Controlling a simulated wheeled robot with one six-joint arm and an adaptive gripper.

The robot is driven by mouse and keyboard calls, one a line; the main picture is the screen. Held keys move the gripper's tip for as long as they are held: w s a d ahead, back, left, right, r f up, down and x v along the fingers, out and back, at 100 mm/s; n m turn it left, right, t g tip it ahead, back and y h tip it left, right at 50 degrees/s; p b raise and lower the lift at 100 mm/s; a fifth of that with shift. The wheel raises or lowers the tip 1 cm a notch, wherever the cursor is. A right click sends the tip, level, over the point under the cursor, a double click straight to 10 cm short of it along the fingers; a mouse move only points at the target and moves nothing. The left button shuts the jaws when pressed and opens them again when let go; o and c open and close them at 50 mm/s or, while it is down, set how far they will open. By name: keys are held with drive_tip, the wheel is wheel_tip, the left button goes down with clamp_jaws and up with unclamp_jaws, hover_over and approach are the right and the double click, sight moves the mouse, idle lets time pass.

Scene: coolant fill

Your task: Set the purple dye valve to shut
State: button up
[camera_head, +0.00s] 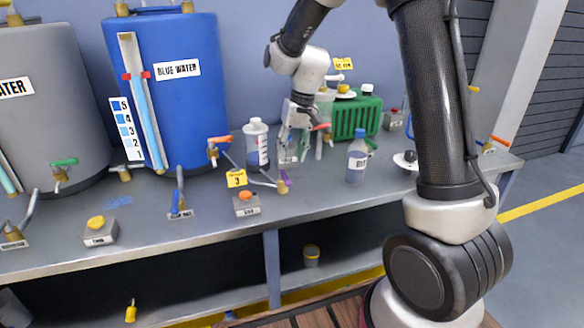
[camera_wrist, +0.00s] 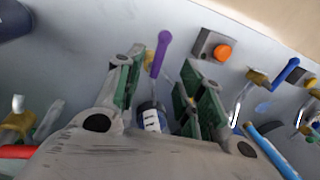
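The purple valve handle (camera_head: 286,178) shows small near the front of the bench in the head view, beside a brass fitting on a pipe. In the wrist view the purple handle (camera_wrist: 161,50) is a slim lever with a rounded end, tilted slightly. My gripper (camera_head: 292,152) points down over the bench, just behind and above the handle. In the wrist view my gripper (camera_wrist: 163,68) has its two green-padded fingers apart, with the lever seen between and beyond their tips. No contact is visible. The valve's base is partly hidden, and I cannot tell its setting.
A white-capped bottle (camera_head: 256,146) stands left of my gripper, a smaller bottle (camera_head: 357,158) right. A grey box with an orange button (camera_head: 246,202) sits at the front. The blue tank (camera_head: 185,110) and green radiator-like block (camera_head: 352,118) stand behind. Bench is clear front right.

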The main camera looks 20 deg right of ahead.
sight(285, 180)
drive_tip(key=f, duration=0.2)
drive_tip(key=a+f, duration=0.1)
drive_tip(key=f, duration=0.4)
drive_tip(key=shift+s+a, duration=0.1)
drive_tip(key=shift+a, duration=0.05)
clamp_jaws()
